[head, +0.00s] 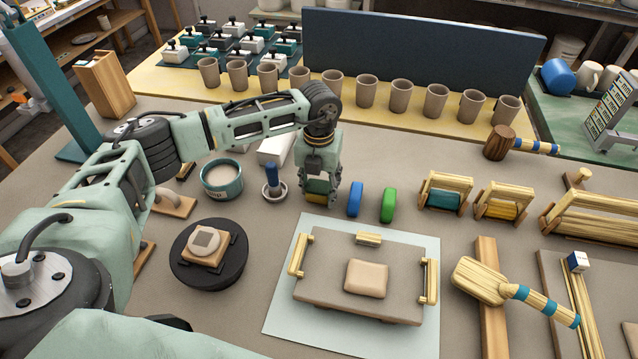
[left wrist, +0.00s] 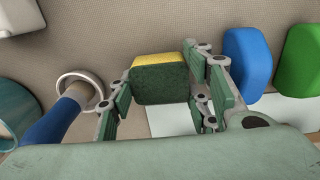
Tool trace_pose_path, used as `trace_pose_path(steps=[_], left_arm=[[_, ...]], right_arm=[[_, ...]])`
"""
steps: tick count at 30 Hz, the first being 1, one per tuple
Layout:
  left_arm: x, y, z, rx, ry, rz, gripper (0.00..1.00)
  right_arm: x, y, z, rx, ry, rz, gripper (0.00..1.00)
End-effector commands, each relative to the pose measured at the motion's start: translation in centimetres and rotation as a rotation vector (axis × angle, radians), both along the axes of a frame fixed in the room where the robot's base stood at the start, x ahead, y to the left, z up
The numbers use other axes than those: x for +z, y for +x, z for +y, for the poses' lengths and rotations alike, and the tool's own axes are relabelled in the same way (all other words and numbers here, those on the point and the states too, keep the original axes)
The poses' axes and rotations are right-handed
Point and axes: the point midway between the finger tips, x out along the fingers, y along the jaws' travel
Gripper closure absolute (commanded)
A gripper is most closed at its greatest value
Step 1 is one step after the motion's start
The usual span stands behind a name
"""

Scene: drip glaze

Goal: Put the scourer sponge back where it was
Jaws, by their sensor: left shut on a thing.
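The scourer sponge, yellow with a dark green scouring side, shows between the fingers of my left gripper in the left wrist view (left wrist: 160,82). My left gripper (head: 318,198) points down and is shut on the sponge; it also shows in the left wrist view (left wrist: 165,100). In the head view the sponge (head: 316,188) is mostly hidden by the fingers. It is in the row between a blue-handled tool in a ring-shaped holder (head: 273,183) and a blue rounded block (head: 355,199). I cannot tell whether it touches the table. My right gripper is not in view.
A green rounded block (head: 388,205) stands right of the blue one. A teal tub (head: 222,180) is at left. A pale mat (head: 285,325) with a board and clay slab lies in front. Several brown cups (head: 366,91) line the back. Wooden racks (head: 445,193) stand at right.

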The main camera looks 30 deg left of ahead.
Motion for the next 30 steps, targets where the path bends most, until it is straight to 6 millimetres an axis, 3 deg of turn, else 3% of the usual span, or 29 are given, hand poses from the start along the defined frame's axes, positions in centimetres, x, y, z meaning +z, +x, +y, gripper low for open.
trace_pose_path(steps=[8,9,15,25,30], left_arm=[[-0.4,0.0,0.0,0.000,-0.001,0.000,0.76],[-0.4,0.0,0.0,0.000,-0.001,-0.001,0.54],[-0.3,0.0,0.0,0.000,-0.001,0.000,0.36],[-0.1,0.0,-0.1,0.000,-0.001,-0.001,0.36],[1.5,0.2,0.0,0.000,-0.002,-0.005,0.36]], right_arm=[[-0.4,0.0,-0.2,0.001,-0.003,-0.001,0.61],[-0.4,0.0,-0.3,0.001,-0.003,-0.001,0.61],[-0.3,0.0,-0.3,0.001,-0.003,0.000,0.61],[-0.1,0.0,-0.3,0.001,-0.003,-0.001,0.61],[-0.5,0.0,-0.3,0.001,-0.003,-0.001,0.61]])
